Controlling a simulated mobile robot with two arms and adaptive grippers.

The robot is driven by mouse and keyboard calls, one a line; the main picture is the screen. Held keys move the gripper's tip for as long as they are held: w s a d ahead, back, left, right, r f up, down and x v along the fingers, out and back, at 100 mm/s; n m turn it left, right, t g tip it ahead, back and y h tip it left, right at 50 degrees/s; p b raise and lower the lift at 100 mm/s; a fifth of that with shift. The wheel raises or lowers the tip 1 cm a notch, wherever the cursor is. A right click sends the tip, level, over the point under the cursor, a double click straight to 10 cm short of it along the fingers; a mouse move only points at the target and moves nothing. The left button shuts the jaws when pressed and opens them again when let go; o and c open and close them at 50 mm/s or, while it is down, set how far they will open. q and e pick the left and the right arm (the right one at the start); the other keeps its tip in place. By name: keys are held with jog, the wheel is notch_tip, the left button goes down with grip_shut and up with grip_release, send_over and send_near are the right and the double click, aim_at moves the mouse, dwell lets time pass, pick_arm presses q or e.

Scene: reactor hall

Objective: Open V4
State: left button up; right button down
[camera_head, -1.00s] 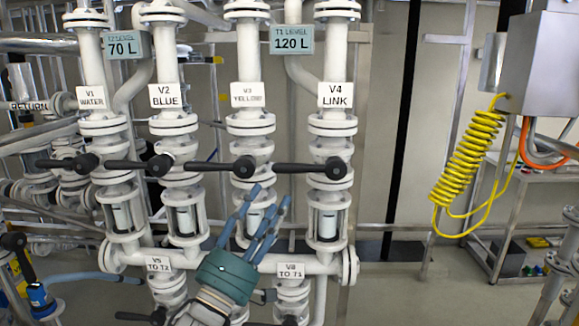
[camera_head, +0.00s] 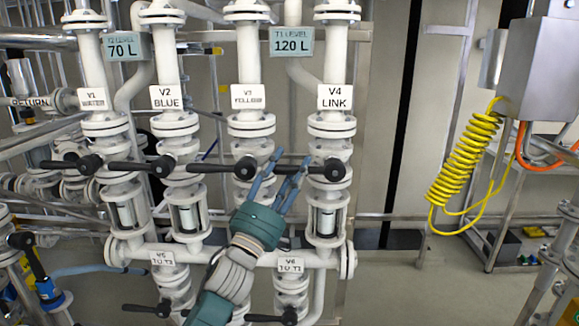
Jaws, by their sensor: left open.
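Valve V4 is the rightmost of the four upper valves, under the "V4 LINK" label (camera_head: 336,97). Its black handle (camera_head: 334,170) has its hub on the white pipe and its lever lying level to the left. My left gripper (camera_head: 288,163) comes up from below, teal palm with blue-grey fingers. The fingers are open and overlap the left part of the V4 lever in the picture; I cannot tell whether they touch it. My right gripper is not in view.
Valves V1, V2 (camera_head: 163,166) and V3 (camera_head: 246,168) stand to the left with similar level black levers. Below are V5 and V6 (camera_head: 289,316). Level displays read 70 L and 120 L (camera_head: 291,41). A yellow coiled hose (camera_head: 463,160) hangs at the right.

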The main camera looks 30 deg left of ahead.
pick_arm(q)
jog(key=shift+c, duration=0.5)
grip_shut()
